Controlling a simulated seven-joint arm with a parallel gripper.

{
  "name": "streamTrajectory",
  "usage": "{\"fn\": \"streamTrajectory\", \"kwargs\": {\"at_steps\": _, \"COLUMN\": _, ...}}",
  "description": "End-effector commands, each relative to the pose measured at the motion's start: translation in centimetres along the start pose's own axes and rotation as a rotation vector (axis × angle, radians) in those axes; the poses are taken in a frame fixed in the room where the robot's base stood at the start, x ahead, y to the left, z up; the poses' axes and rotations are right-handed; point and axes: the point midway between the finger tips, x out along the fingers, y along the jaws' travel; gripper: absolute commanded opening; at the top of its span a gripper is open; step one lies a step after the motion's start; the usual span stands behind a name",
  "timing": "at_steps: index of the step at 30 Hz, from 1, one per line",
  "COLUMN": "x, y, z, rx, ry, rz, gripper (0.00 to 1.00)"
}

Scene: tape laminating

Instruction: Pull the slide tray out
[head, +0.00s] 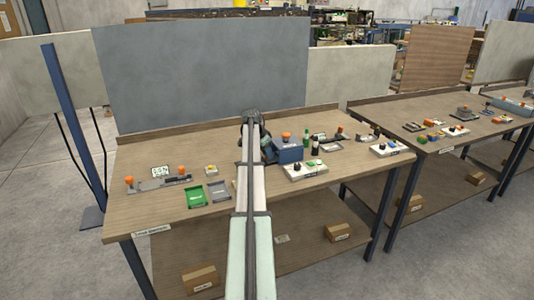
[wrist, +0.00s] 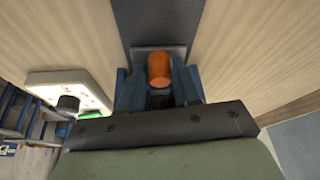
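An orange knob (wrist: 159,70) stands between the two blue fingers of my gripper (wrist: 160,82) in the wrist view. The knob nearly fills the gap, but I cannot tell whether the fingers touch it. Behind the knob is a grey plate (wrist: 178,51), which looks like part of the slide tray, with a dark grey strip (wrist: 158,18) running on beyond it. In the head view, an orange knob (head: 286,136) shows by a blue block (head: 289,153) just right of my forearm. My arm hides part of this area, and the tray itself is not clear there.
A white box with a black knob (wrist: 67,103) is close on the left in the wrist view; a similar white box (head: 305,170) lies on the bench (head: 330,180). Small bottles stand behind the blue block.

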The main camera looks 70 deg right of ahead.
Motion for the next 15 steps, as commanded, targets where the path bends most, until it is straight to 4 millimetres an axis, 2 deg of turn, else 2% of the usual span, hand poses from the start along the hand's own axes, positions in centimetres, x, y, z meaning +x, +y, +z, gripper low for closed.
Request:
{"fn": "streamTrajectory", "kwargs": {"at_steps": 2, "x": -0.01, "y": 0.00, "z": 0.00, "rx": 0.000, "ry": 0.000, "rz": 0.000, "gripper": 0.24}}
{"fn": "streamTrajectory", "kwargs": {"at_steps": 9, "x": -0.01, "y": 0.00, "z": 0.01, "rx": 0.000, "ry": 0.000, "rz": 0.000, "gripper": 0.01}}
{"fn": "streamTrajectory", "kwargs": {"at_steps": 15, "x": -0.01, "y": 0.01, "z": 0.01, "rx": 0.000, "ry": 0.000, "rz": 0.000, "gripper": 0.00}}
